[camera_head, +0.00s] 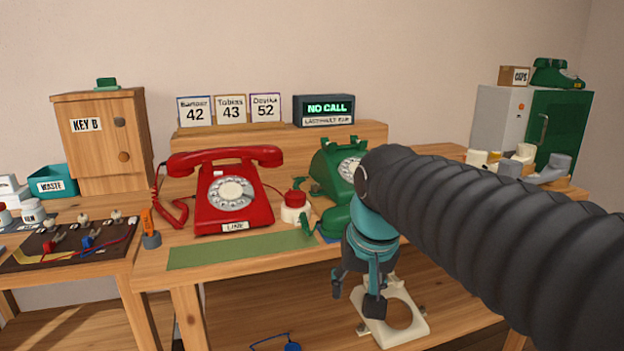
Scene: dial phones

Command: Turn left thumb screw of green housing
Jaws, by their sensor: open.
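The green telephone housing (326,165) stands at the right part of the workbench with its dial (350,169) facing front. My arm hides its right side and lower front. A green handset-like part (338,218) shows in front of it, partly covered by my arm. I cannot make out a thumb screw on the green housing. My gripper (356,297) points down in front of the bench edge, open, with nothing seen between its fingers. In the picture it overlaps a cream plate with a round hole (414,325); I cannot tell if they touch.
A red phone (232,192) stands left of the green housing, behind a green mat (240,250). A red-topped white jar (295,207) stands between the phones. A screwdriver-like orange tool (148,222) stands at left. A blue cord (291,346) lies low in front.

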